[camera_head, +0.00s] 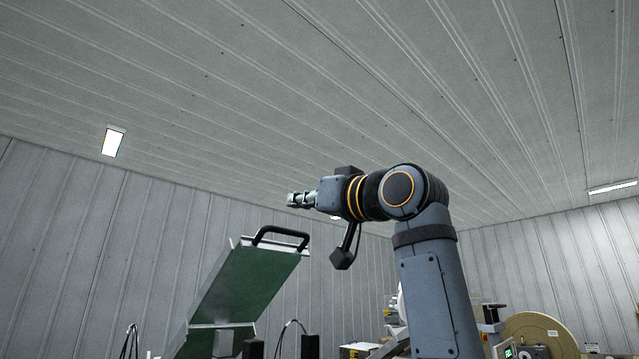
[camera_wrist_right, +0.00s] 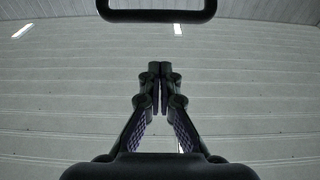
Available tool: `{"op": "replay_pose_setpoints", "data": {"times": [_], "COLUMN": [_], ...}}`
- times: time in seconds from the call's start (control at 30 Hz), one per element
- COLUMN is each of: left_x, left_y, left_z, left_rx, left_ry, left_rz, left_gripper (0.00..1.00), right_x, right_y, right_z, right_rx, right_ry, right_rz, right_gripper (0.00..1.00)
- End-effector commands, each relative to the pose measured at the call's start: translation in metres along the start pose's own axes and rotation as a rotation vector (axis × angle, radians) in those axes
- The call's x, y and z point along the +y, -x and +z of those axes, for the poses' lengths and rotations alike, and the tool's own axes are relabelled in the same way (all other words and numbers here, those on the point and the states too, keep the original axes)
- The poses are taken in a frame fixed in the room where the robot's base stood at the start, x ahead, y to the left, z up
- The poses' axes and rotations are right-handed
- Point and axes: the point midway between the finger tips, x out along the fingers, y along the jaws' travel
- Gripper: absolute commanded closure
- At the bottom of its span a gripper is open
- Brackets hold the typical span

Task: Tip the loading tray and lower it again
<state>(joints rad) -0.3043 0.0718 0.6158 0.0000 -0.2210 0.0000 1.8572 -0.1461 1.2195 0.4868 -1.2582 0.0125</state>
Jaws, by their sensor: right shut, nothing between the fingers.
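The loading tray (camera_head: 240,283) stands tilted up steeply in the head view, its green underside toward me. Its black handle (camera_head: 281,236) is at the top edge. My right gripper (camera_head: 291,200) is shut and empty, a little above the handle and apart from it. In the right wrist view the fingertips (camera_wrist_right: 160,68) are together with nothing between them, and the black handle (camera_wrist_right: 157,14) crosses the top of the picture beyond them. My left gripper is in neither view. The tray's lower end is cut off at the bottom of the head view.
Machine parts stand below the tray, with a grey bracket (camera_head: 222,341) and black cables (camera_head: 131,342). A large tan reel (camera_head: 540,336) and a small green display (camera_head: 504,349) are at lower right. The space above and left of the tray is free.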

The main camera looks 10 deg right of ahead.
Motion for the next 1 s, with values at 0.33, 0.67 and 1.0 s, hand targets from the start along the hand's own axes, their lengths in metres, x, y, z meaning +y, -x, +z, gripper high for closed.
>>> {"op": "replay_pose_setpoints", "data": {"times": [0.33, 0.67, 1.0], "left_x": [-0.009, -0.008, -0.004], "left_y": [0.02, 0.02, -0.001], "left_z": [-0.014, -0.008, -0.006], "left_rx": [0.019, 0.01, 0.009], "left_ry": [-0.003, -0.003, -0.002], "left_rz": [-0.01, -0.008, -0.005], "left_gripper": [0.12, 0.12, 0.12], "right_x": [0.001, 0.001, 0.011], "right_y": [-0.012, -0.008, 0.004], "right_z": [0.031, 0.038, 0.052], "right_rx": [0.001, 0.001, 0.038], "right_ry": [0.0, 0.0, 0.0], "right_rz": [0.001, 0.001, 0.002], "right_gripper": [1.0, 1.0, 1.0]}}
